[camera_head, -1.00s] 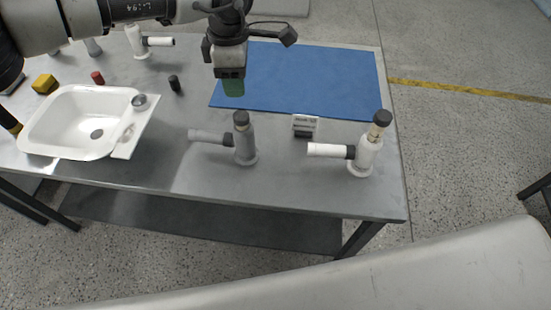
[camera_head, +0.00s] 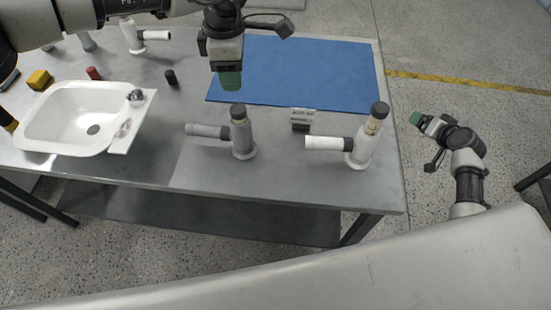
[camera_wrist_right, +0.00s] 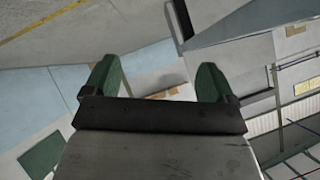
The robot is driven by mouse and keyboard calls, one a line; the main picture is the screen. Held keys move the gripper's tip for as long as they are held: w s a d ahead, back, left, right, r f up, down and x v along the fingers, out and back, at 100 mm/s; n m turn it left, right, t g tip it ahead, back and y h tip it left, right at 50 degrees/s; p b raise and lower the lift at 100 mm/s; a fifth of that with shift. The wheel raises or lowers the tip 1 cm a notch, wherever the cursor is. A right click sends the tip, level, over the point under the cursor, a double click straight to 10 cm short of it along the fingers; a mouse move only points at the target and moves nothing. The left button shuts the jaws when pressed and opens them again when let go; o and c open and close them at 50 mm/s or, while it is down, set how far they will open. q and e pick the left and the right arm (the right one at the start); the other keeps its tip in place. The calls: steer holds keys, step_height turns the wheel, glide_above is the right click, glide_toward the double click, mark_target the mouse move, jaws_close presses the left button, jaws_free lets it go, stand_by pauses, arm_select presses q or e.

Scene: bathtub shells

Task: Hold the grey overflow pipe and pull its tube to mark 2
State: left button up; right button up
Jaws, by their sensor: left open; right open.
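The grey overflow pipe (camera_head: 243,139) stands upright on the table, with a grey side tube pointing left and a dark cap on top. A white overflow pipe (camera_head: 362,147) stands to its right, its white side tube pointing left and its dark cap raised on a tan section with marks too small to read. My left gripper (camera_head: 230,84) is open and empty, just above and behind the grey pipe's cap, not visibly touching it. My right gripper (camera_head: 416,119) is open and empty, off the table's right side; its green fingers show in the right wrist view (camera_wrist_right: 153,82).
A small sign (camera_head: 301,119) stands between the two pipes. A blue mat (camera_head: 310,75) covers the back right. A white basin (camera_head: 65,117) sits at left, near a black cap (camera_head: 171,77), red cap (camera_head: 93,73) and yellow block (camera_head: 39,79). Another white pipe (camera_head: 131,37) stands behind.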

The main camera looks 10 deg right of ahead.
steer(key=w+a+r+n+t+y, duration=0.1)
steer(key=w+a+r+n+t, duration=0.1)
steer(key=a+r, duration=0.35)
steer(key=w+a+r+n+t+y, duration=0.1)
steer(key=a+r+n+t, duration=0.15)
steer(key=r, duration=0.65)
steer(key=w+a+r+n+t+y, duration=0.1)
steer(key=w+a+r+n+t, duration=0.15)
steer(key=a+r, duration=0.35)
steer(key=s+a+r+n+t+y, duration=0.25)
steer(key=s+a+r, duration=0.2)
steer(key=r, duration=0.35)
steer(key=s+a+r+n+t+y, duration=0.2)
steer(key=s+a+r+y, duration=0.15)
steer(key=a+r, duration=0.4)
steer(key=m+g+y, duration=0.2)
steer(key=m+g, duration=0.6)
steer(key=m, duration=2.6)
glide_toward(249, 140)
steer(key=shift+w+a+r, duration=0.1)
steer(key=shift+w+a, duration=0.2)
steer(key=shift+w, duration=0.3)
steer(key=x, duration=1)
steer(key=shift+w+a, duration=0.2)
steer(key=shift+a, duration=0.1)
